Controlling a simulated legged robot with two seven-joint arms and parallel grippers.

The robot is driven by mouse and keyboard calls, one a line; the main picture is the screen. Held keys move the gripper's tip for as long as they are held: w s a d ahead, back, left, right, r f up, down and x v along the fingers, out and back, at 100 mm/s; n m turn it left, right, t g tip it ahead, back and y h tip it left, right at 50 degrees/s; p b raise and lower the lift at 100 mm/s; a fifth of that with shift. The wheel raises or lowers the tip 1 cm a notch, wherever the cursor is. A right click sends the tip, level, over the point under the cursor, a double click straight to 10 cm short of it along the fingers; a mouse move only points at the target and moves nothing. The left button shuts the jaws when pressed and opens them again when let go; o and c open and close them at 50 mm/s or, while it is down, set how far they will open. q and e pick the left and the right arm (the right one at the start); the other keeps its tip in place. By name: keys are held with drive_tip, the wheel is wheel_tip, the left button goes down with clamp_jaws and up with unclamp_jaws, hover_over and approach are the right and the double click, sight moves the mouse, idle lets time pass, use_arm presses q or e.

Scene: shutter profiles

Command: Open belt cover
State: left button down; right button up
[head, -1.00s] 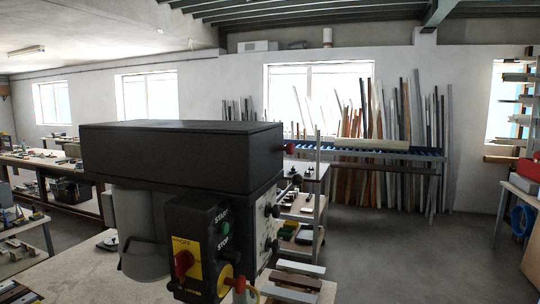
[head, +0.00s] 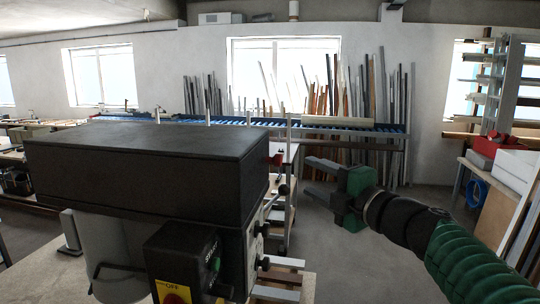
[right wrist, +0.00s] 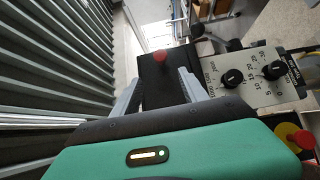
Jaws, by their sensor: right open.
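The belt cover (head: 150,170) is a long black box lid on top of a drill-press-like machine, and it is closed. A red knob (head: 276,160) sticks out of its right side. My right gripper (head: 312,178) is open and empty, to the right of the knob and apart from it, with its fingers pointing left. In the right wrist view the red knob (right wrist: 160,57) appears between and beyond the open fingers (right wrist: 162,78), against the dark cover side. My left gripper is not in view.
A control box (head: 185,262) with start switch hangs on the machine's front. A dial panel (right wrist: 250,80) with black knobs sits below the cover on the right side. A blue roller rack (head: 345,128) and leaning profiles stand behind.

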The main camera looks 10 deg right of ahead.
drive_tip(key=p, duration=0.2)
approach(281, 161)
drive_tip(key=w, duration=0.3)
drive_tip(key=p+x, duration=0.1)
drive_tip(key=x, duration=0.1)
drive_tip(key=a+x, duration=0.1)
drive_tip(key=x, duration=0.2)
drive_tip(key=p+x, duration=0.1)
drive_tip(key=x, duration=0.2)
drive_tip(key=shift+a+f+p, duration=0.1)
drive_tip(key=shift+a+p, duration=0.2)
drive_tip(key=shift+s+a, duration=0.15)
drive_tip(key=shift+a, duration=0.05)
drive_tip(key=shift+d, duration=0.5)
drive_tip(key=shift+w+d+f, duration=0.1)
drive_tip(key=shift+w+d, duration=0.1)
drive_tip(key=shift+w, duration=0.05)
drive_tip(key=shift+c, duration=1)
drive_tip(key=shift+w, duration=0.1)
drive_tip(key=shift+c, duration=1.1)
drive_tip(key=shift+a, duration=0.25)
clamp_jaws()
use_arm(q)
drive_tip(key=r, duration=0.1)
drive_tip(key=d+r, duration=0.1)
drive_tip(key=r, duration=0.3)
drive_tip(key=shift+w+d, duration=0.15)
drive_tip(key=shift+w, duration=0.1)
use_arm(e)
drive_tip(key=shift+f, duration=0.15)
